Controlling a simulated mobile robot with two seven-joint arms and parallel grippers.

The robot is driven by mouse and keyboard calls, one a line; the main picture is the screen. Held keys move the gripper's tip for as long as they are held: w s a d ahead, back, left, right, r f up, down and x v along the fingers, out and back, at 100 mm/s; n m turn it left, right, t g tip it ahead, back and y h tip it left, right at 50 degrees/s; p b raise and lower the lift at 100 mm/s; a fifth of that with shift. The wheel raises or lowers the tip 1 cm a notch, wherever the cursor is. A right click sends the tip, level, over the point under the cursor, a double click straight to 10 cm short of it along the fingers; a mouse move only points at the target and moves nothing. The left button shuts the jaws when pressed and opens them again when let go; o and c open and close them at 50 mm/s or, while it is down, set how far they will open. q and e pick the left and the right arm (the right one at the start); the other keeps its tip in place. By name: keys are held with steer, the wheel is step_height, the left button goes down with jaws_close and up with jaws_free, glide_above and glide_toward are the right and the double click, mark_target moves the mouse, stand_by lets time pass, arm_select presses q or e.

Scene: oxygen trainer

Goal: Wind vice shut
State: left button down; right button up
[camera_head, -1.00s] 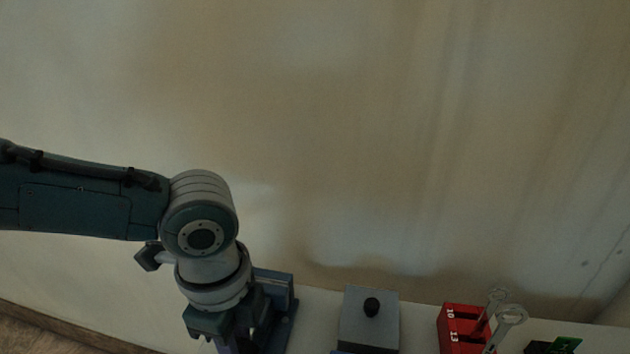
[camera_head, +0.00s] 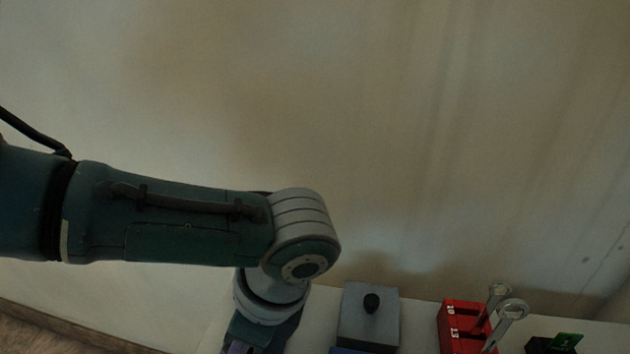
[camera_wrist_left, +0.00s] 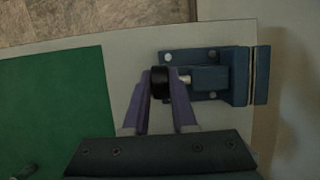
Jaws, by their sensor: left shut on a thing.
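The blue vice (camera_wrist_left: 238,76) is bolted to the light bench top in the left wrist view. A short metal screw (camera_wrist_left: 186,79) runs from its body to a black knob (camera_wrist_left: 160,88). My left gripper (camera_wrist_left: 164,78) has its purple fingers on both sides of the knob and is shut on it. A narrow dark line shows between the vice's blocks at right; I cannot tell whether they touch. My right gripper is out of view.
A grey box with a black knob (camera_head: 356,328) stands right of my arm. Farther right are a red holder (camera_head: 452,330) with metal wrenches (camera_head: 512,309) and a dark item with a green part (camera_head: 566,341). A green mat (camera_wrist_left: 55,112) lies on the bench. A wall stands behind.

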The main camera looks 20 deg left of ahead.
arm_select(q)
steer(key=y+b, duration=0.3)
steer(key=b, duration=0.2)
steer(key=d+g+y+b, duration=0.1)
steer(key=y+b, duration=0.1)
steer(key=b, duration=0.1)
steer(key=shift+w+f+y, duration=0.1)
steer(key=shift+f+y, duration=0.2)
steer(key=shift+f, duration=0.1)
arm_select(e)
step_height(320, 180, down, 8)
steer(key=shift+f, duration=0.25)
arm_select(q)
steer(key=shift+r+g+y+b, duration=0.15)
steer(key=shift+g+y+b, duration=0.3)
steer(key=shift+b, duration=0.5)
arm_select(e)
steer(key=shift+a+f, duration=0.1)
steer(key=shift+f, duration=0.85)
arm_select(q)
steer(key=shift+r+y, duration=0.15)
steer(key=shift+y, duration=0.2)
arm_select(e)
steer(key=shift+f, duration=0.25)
arm_select(q)
steer(key=c, duration=0.7)
jaws_free()
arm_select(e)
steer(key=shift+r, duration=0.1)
